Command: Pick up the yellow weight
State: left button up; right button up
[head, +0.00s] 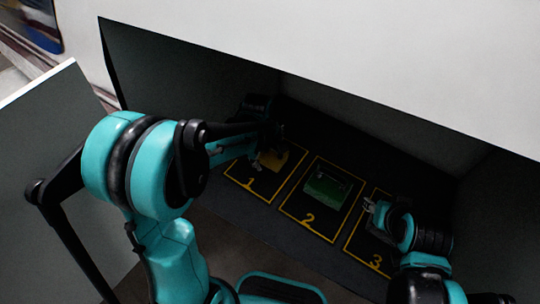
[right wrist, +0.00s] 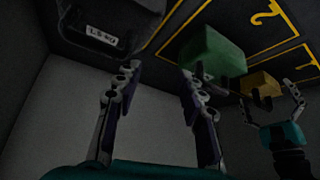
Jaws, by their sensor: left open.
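The yellow weight (head: 277,158) sits on the pad marked 1 inside the dark compartment; my left arm partly covers it. In the right wrist view the yellow weight (right wrist: 260,83) shows as a block. My left gripper (head: 262,155) is open right at the yellow weight. In the right wrist view the left gripper (right wrist: 268,103) has its fingers spread near the weight; I cannot tell whether they touch it. My right gripper (right wrist: 152,95) is open and empty, with its fingers apart. In the head view the right gripper (head: 374,207) is over pad 3.
A green weight (head: 326,191) sits on pad 2, between the arms. A black weight labelled 1.5 KG (right wrist: 105,28) is close to my right gripper. The white upper panel (head: 330,50) overhangs the compartment, and an open door panel (head: 45,150) stands at left.

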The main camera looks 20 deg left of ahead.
pick_arm(q)
jog(key=c, duration=1.8)
jog(key=shift+r, duration=0.15)
notch_tip(320, 180, up, 10)
jog(key=p, duration=0.3)
